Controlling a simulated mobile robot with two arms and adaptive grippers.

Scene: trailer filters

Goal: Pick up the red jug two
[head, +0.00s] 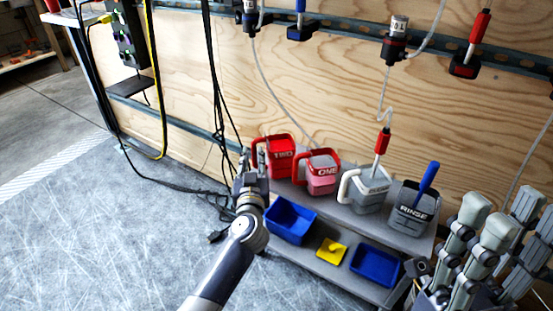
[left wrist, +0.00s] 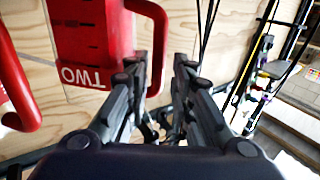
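The red jug marked TWO (head: 282,158) stands upright on the shelf by the plywood wall, leftmost in its row. In the left wrist view the jug (left wrist: 92,40) shows large, its lettering upside down. Its red handle (left wrist: 160,38) appears between my finger ends in the picture; I cannot tell whether they touch it. My left gripper (head: 252,158) is open at the handle side of the jug. The gap between its fingers also shows in the left wrist view (left wrist: 167,72). My right gripper (head: 508,225) is at the lower right, its fingers spread, away from the jugs.
The pink-and-red jug ONE (head: 322,178) stands close beside jug two. A grey jug with a white handle (head: 368,190) and the RINSE container (head: 411,208) follow. Blue trays (head: 290,222) and a yellow one (head: 332,251) lie on the lower shelf. Black cables (head: 213,85) hang at the left.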

